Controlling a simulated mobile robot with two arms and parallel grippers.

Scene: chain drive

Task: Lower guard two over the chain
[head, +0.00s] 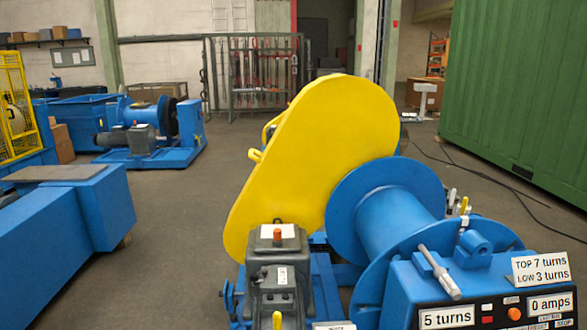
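A large yellow chain guard (310,150) stands tilted on the near winch, its rounded top up and to the right and its narrower end down by the grey motor unit. Yellow handle pieces (256,155) show at its left edge. No number is readable on it, so I cannot tell whether it is guard two. No chain is visible; the guard hides whatever is behind it. I cannot tell whether the guard is fully seated. The blue drum (395,225) is to its right. Neither of my grippers is in view.
A grey motor unit (278,270) stands in front. The control panel (490,305) reads 5 turns and 0 amps; a sign (541,267) reads TOP 7 turns, LOW 3 turns. A green container (520,100) stands at right. Blue machinery (70,210) is at left, with open floor between.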

